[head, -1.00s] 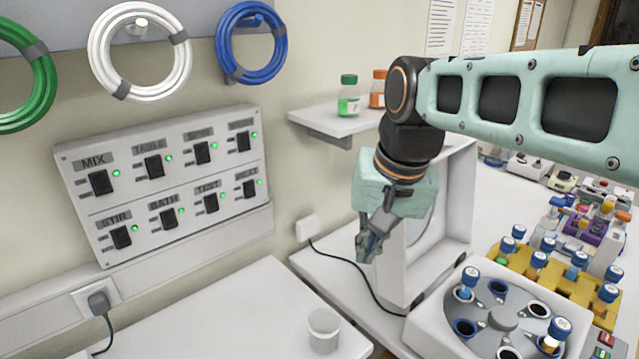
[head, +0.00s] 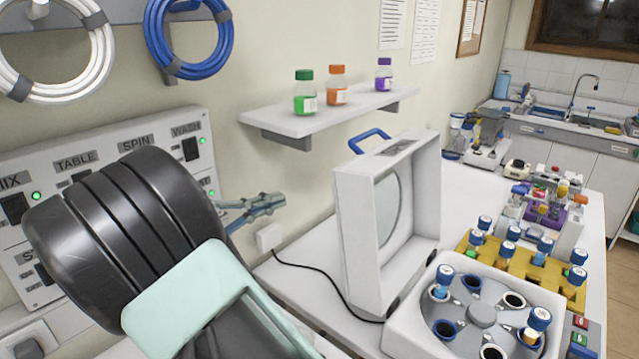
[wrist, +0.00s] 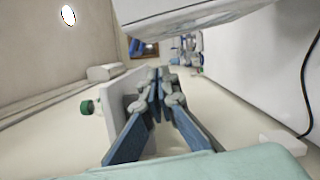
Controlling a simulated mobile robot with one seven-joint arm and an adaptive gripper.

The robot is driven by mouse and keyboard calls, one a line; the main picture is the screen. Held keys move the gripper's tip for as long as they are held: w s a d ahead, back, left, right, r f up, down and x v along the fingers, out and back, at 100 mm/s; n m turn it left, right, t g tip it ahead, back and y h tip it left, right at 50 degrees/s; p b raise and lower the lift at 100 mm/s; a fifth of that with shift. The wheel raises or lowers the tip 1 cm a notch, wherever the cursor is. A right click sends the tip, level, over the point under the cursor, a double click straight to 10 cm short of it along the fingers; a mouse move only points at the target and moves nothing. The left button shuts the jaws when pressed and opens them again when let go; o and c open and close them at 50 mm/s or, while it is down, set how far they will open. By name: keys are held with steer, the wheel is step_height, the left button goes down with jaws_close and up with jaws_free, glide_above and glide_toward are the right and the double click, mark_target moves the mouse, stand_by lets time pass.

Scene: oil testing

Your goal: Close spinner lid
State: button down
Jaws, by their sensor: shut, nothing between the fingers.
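The spinner (head: 400,335) is a white box at the lower right of the head view. Its round grey rotor (head: 482,316) is exposed and holds a few blue-capped tubes. The spinner lid (head: 352,225) stands upright and open at the spinner's back left, with a round window and a blue handle (head: 369,139) at its top. My gripper (head: 280,203) is left of the lid, apart from it, in front of the wall. It is shut and empty; its closed fingers also show in the wrist view (wrist: 157,78).
A wall shelf (head: 330,110) with three capped bottles is above and behind the lid. A switch panel (head: 120,150) is on the left wall. A black cable (head: 318,268) runs along the bench to the spinner. A yellow tube rack (head: 560,278) stands right of the spinner.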

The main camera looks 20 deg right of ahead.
steer(key=d+r+p, duration=0.1)
steer(key=d+p, duration=0.2)
steer(key=d, duration=0.8)
steer(key=shift+w, duration=0.15)
steer(key=shift+d+r, duration=0.1)
steer(key=shift+r, duration=0.05)
